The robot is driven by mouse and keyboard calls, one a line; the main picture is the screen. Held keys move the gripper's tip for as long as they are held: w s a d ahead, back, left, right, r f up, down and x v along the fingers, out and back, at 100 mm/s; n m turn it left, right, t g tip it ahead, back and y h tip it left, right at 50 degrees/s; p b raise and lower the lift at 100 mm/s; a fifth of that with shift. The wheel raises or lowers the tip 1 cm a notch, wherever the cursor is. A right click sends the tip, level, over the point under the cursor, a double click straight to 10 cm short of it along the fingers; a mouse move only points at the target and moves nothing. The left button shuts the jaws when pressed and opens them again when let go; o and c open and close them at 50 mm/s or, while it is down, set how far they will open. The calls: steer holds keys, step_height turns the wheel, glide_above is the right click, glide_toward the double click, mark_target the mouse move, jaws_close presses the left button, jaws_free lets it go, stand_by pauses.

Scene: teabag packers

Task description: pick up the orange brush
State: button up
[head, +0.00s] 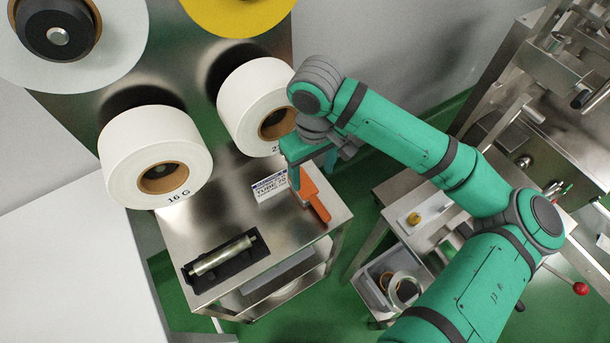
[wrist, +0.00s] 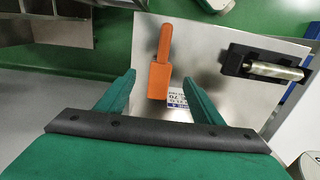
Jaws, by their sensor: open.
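The orange brush (head: 314,194) lies at the right side of a small steel table's top, partly hidden by my gripper in the head view. In the wrist view the orange brush (wrist: 160,70) shows whole, its narrow handle pointing up the picture and its wider block nearer to me. My gripper (head: 312,172) is above the table at the brush. In the wrist view my gripper (wrist: 166,82) is open, one green finger on each side of the brush's line, with nothing held. I cannot tell how high the fingers are above the brush.
A printed label card (head: 270,186) lies beside the brush. A metal roller in a black holder (head: 222,262) sits at the front left of the steel table (head: 190,232). White paper rolls (head: 150,140) hang over its back edge. A second table with bins (head: 400,250) stands right.

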mark_target(310, 193)
steer(key=f, duration=0.5)
steer(key=shift+w+f, duration=0.2)
steer(key=shift+f, duration=0.05)
steer(key=shift+s+f, duration=0.2)
steer(key=shift+f, duration=1.05)
steer(key=shift+s+f, duration=0.15)
steer(key=shift+f, duration=1.1)
steer(key=shift+w+a, duration=0.1)
steer(key=shift+a, duration=0.05)
steer(key=c, duration=1.2)
